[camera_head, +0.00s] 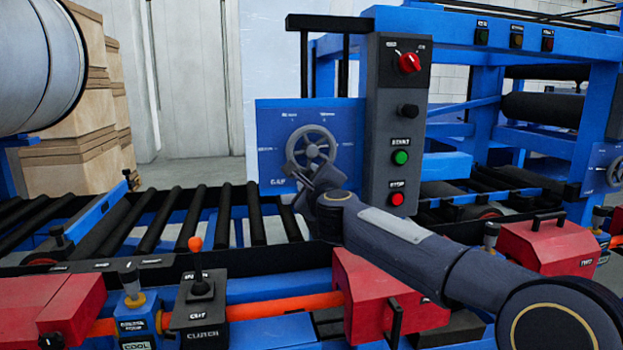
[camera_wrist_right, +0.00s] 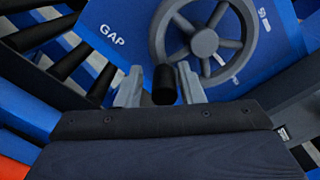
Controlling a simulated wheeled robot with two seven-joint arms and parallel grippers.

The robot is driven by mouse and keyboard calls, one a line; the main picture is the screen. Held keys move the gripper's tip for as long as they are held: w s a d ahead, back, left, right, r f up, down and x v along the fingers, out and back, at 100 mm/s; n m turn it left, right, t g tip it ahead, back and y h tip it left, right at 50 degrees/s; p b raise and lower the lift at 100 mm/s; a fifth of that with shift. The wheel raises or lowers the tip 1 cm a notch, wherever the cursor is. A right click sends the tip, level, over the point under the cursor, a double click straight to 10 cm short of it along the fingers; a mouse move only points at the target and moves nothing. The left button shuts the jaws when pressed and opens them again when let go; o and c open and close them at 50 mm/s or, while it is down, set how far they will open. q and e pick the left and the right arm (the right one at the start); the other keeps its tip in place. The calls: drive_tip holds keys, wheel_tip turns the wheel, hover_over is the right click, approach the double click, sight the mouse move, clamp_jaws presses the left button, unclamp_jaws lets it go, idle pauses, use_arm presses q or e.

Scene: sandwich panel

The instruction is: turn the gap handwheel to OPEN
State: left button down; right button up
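The gap handwheel (camera_head: 312,147) is a grey spoked wheel on a blue panel marked GAP (camera_head: 268,140), left of the grey control column. In the right wrist view the handwheel (camera_wrist_right: 204,42) fills the top middle, and a short black handle knob (camera_wrist_right: 164,85) stands out near its lower rim. My right gripper (camera_head: 326,180) is at the wheel's lower edge. In the right wrist view its two fingers (camera_wrist_right: 161,84) stand apart on either side of the black knob, with narrow gaps visible. The wheel's pointer position cannot be read. My left gripper is not in view.
The control column (camera_head: 385,165) with a red selector, black knob, green START and red STOP buttons stands just right of the wheel. A roller conveyor (camera_head: 170,220) runs below left. Red clamp blocks (camera_head: 548,243) and a lever box (camera_head: 200,300) line the front.

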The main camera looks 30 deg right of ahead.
drive_tip(key=shift+o, duration=0.4)
drive_tip(key=shift+d+r, duration=0.1)
drive_tip(key=v, duration=0.7)
drive_tip(key=shift+s, duration=0.4)
